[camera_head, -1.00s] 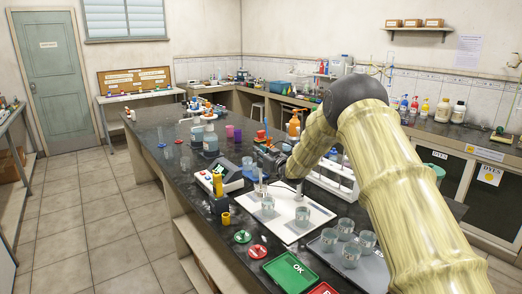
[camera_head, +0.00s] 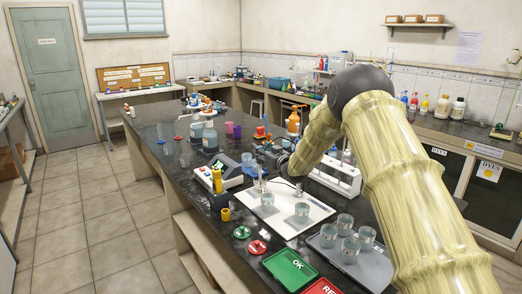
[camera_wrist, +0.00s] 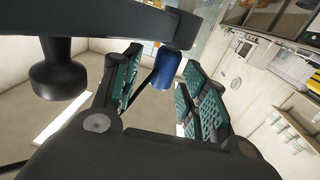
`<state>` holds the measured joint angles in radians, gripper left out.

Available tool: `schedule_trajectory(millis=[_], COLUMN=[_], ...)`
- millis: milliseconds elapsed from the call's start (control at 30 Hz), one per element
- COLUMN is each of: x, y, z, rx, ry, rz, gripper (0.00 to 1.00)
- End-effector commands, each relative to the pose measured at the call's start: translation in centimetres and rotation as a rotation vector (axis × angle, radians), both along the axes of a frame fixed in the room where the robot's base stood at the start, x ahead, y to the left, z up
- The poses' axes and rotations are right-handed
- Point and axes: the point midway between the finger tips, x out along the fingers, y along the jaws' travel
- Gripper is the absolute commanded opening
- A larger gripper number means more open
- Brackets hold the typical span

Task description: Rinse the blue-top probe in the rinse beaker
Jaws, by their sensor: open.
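In the wrist view, a blue cylindrical top (camera_wrist: 168,70) is between the two teal-padded fingers of my gripper (camera_wrist: 165,95). The fingers are spread, with space visible beside the top. A dark, thin part runs down-left from it. In the head view, my gripper (camera_head: 283,160) is low over the bench, just behind the white tray (camera_head: 318,212), and partly hidden by my arm. Two clear beakers stand on that tray: a left one (camera_head: 267,200) and a right one (camera_head: 301,212). A thin upright rod rises at the left beaker; its top is too small to make out.
A white rack (camera_head: 335,180) of tubes stands right of the gripper. A meter (camera_head: 225,172) is to the left. A grey tray (camera_head: 378,264) with several beakers and a green OK tray (camera_head: 290,268) are in front.

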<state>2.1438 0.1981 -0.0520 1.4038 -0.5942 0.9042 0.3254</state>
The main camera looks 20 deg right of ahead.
Motion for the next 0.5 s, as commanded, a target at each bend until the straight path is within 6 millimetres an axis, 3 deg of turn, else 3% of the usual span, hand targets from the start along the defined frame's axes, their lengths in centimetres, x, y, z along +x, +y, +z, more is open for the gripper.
schedule_trajectory(millis=[500], x=[-8.4], y=[-2.4], z=[0.0], rx=[0.002], ry=[0.001], rz=[-0.002], gripper=[0.43])
